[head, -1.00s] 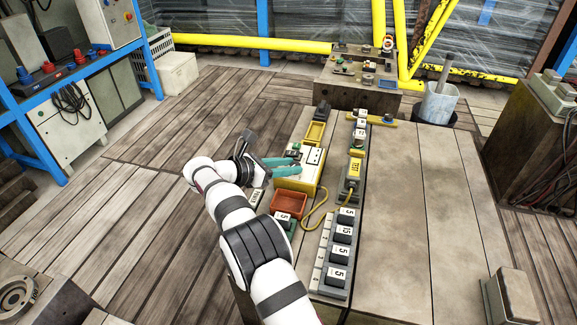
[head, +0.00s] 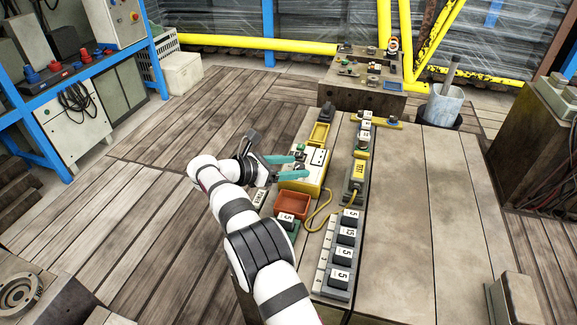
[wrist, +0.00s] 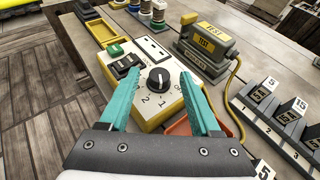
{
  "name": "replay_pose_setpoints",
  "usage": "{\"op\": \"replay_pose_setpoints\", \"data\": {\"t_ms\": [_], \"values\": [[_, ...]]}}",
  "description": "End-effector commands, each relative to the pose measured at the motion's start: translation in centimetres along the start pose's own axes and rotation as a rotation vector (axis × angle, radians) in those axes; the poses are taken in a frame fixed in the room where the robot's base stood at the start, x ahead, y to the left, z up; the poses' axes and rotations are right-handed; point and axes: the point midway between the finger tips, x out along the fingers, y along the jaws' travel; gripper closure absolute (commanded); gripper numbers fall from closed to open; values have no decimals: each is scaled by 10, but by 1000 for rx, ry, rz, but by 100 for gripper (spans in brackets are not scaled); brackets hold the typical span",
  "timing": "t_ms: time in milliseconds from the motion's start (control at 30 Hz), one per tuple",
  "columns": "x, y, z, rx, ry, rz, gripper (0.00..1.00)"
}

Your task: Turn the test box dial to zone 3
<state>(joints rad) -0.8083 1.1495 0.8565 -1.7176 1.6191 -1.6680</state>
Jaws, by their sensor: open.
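The test box (wrist: 150,62) is a yellow box with a cream top, and it also shows in the head view (head: 318,157). Its dial (wrist: 158,79) is a black round knob with a pale mark. The numerals 1, 2 and 3 are printed around the dial's near and left side. I cannot tell surely which numeral the mark points at. My gripper (wrist: 158,76) is open, with one teal finger on each side of the dial and a gap to both. In the head view my gripper (head: 306,167) reaches over the box from the left.
On the box are a black switch (wrist: 125,66) and a green button (wrist: 115,50). A grey and yellow TEST unit (wrist: 207,47) with a yellow cable stands to the right. An orange tray (head: 293,205) and a rack of numbered blocks (head: 340,260) lie nearer. The table's right side is clear.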

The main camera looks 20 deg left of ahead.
Motion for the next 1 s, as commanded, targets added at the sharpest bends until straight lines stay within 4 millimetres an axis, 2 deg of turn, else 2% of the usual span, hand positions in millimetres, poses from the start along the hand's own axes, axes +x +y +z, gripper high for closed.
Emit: {"op": "replay_pose_setpoints", "data": {"t_ms": [167,400,500,600,733,1000], "values": [[-24,1,0,-1,0,4,36],[-100,1,0,2,0,5,36],[-127,1,0,1,0,4,36],[-145,1,0,1,0,3,36],[-156,0,0,2,0,0,36],[-158,0,0,0,0,0,36]]}}
